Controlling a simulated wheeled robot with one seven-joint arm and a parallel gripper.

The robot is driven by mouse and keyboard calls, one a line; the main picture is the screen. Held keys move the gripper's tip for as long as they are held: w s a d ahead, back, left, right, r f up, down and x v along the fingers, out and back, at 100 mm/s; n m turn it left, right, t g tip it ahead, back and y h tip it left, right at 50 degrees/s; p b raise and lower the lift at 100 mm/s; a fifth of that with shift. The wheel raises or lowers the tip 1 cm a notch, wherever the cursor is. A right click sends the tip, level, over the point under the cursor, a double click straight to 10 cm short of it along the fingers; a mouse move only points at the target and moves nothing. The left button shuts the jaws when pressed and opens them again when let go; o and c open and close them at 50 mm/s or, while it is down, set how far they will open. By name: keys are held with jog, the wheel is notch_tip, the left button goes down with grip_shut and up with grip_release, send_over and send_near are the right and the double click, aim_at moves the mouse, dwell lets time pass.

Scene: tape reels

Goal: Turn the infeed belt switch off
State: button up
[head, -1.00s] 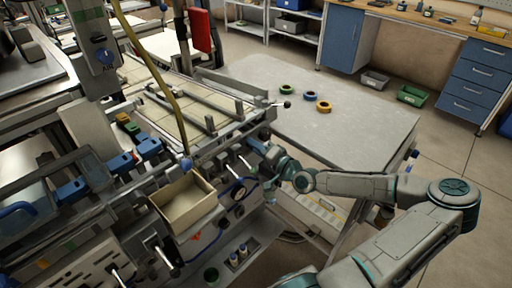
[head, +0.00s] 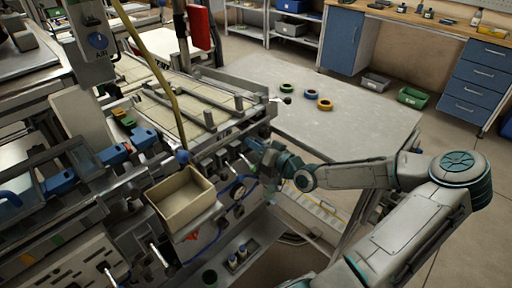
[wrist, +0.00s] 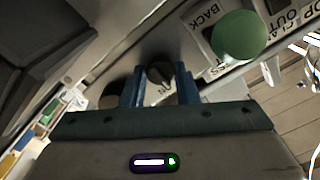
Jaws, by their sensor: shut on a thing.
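A dark rotary switch knob (wrist: 160,72) sits on the machine's panel between the two blue fingers of my gripper (wrist: 158,84) in the wrist view. The fingers are shut on this knob. Its own label cannot be read, so I cannot confirm from print that it is the infeed belt switch. In the head view my gripper (head: 254,148) reaches the machine's front face from the right, below the infeed end. The knob is too small and hidden to make out there.
A green round button (wrist: 240,37) sits right of the knob beside a "BACK" label. An open beige bin (head: 185,197) sticks out left of my gripper. A grey table (head: 335,110) with three tape reels (head: 325,104) stands behind my arm.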

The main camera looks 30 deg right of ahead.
jog(key=shift+n+b, duration=0.4)
jog(key=shift+n, duration=0.7)
jog(key=o, duration=1)
jog(key=shift+c, duration=0.2)
jog(key=v, duration=1.3)
jog(key=shift+s+p, duration=0.4)
jog(key=shift+d, duration=0.1)
